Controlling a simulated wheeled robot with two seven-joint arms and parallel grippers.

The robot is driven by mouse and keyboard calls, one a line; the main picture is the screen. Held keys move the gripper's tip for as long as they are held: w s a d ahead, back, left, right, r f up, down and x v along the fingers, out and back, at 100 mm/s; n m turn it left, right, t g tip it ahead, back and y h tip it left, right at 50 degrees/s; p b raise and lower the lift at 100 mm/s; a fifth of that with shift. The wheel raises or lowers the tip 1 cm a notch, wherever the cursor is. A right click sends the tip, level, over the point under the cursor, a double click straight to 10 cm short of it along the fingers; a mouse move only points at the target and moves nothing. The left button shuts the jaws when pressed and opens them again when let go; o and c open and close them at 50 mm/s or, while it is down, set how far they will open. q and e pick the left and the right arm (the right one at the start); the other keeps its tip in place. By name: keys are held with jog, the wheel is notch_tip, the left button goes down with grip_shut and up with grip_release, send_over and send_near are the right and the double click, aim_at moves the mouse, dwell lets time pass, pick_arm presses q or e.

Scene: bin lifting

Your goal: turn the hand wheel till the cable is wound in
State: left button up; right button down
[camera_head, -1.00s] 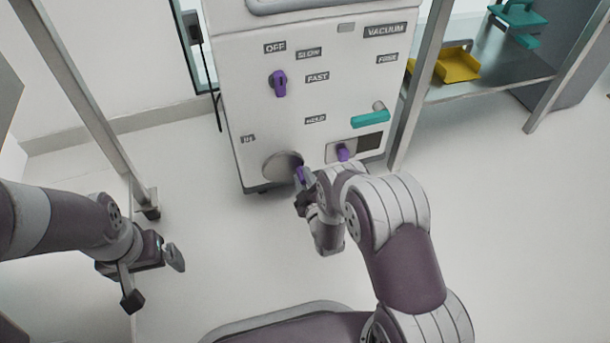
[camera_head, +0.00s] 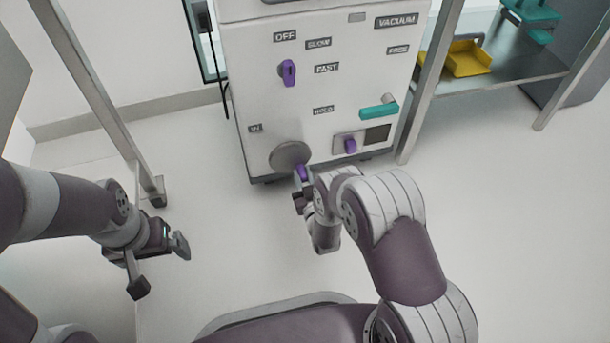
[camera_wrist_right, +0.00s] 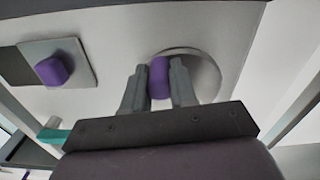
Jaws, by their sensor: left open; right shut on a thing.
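The hand wheel is a grey disc (camera_head: 289,155) low on the front of the white machine, with a purple handle (camera_head: 301,172) at its lower right edge. In the right wrist view the disc (camera_wrist_right: 205,72) shows behind the fingers. My right gripper (camera_wrist_right: 159,82) is shut on the purple handle (camera_wrist_right: 159,76), one finger on each side of it. It also shows in the head view (camera_head: 300,182). My left gripper (camera_head: 162,263) is open and empty at the lower left, well away from the machine. No cable can be made out on the wheel.
The white machine (camera_head: 350,75) also carries a purple knob (camera_head: 288,72), a smaller purple knob (camera_head: 350,145) beside a dark panel, and a teal lever (camera_head: 379,111). A metal shelf (camera_head: 490,82) with a yellow tray (camera_head: 467,60) stands right. Metal posts flank the machine.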

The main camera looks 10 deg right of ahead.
jog(key=shift+s+a+f, duration=0.1)
dwell(0.4)
jog(key=c, duration=0.9)
grip_release()
pick_arm(q)
jog(key=shift+s+f, duration=0.1)
